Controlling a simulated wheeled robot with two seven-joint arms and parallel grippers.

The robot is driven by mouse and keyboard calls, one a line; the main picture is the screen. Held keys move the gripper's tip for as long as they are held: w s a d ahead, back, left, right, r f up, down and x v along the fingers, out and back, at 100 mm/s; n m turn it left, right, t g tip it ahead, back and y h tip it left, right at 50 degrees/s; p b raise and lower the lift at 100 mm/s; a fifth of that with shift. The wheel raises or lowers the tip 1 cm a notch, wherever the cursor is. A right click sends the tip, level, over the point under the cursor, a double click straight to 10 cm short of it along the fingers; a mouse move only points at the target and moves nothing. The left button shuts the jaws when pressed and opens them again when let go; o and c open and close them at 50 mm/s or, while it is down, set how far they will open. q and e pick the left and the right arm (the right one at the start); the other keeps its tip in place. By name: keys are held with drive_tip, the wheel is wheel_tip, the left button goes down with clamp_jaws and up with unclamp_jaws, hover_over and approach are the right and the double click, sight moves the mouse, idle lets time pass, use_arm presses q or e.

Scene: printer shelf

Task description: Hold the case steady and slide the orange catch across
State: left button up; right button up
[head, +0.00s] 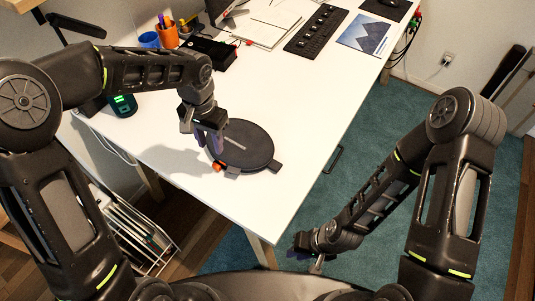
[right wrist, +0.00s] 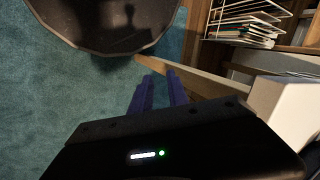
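The case (head: 246,141) is a dark, round, flat object lying on the white table, with a pale line across its top and small tabs at its near edge. The orange catch (head: 217,166) shows at its near left edge. My left gripper (head: 209,147) points down at the case's left edge, just behind the catch. Its purple fingertips partly hide that edge, and I cannot tell whether they grip it. My right gripper (head: 304,252) is low beyond the table's right edge, away from the case. In the right wrist view its purple fingers (right wrist: 160,82) are apart with nothing between them.
The white table (head: 290,95) is clear around the case. A wire rack (head: 140,235) with files stands below left.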

drive_tip(key=o, duration=0.3)
drive_tip(key=shift+s+d+m, duration=0.15)
drive_tip(key=shift+d+m, duration=0.25)
drive_tip(key=shift+d, duration=0.1)
drive_tip(key=o, duration=0.3)
drive_tip(key=d+m, duration=0.1)
drive_tip(key=s+d+m+g, duration=0.1)
drive_tip(key=shift+d+m, duration=0.1)
drive_tip(key=shift+m, duration=0.2)
drive_tip(key=shift+o, duration=0.5)
drive_tip(key=m, duration=0.2)
drive_tip(key=s+d+r+m+g, duration=0.1)
drive_tip(key=m, duration=0.1)
drive_tip(key=shift+s+d+r+m+y, duration=0.1)
drive_tip(key=shift+d+r+m+y, duration=0.1)
drive_tip(key=shift+m+y, duration=0.15)
drive_tip(key=w+a+r+m+t+y, duration=0.1)
drive_tip(key=w+r+m+t+y, duration=0.1)
drive_tip(key=w, duration=0.4)
drive_tip(key=w+a+r+m+t+y, duration=0.1)
drive_tip(key=w+r+m+t+y, duration=0.1)
drive_tip(key=w+r+m, duration=0.5)
drive_tip(key=w+a+r+m+t+y, duration=0.2)
drive_tip(key=w+r+m+t, duration=0.2)
drive_tip(key=w, duration=0.3)
drive_tip(key=shift+r+m+t+y, duration=0.35)
drive_tip(key=shift+r+m, duration=0.25)
drive_tip(key=shift+m, duration=0.15)
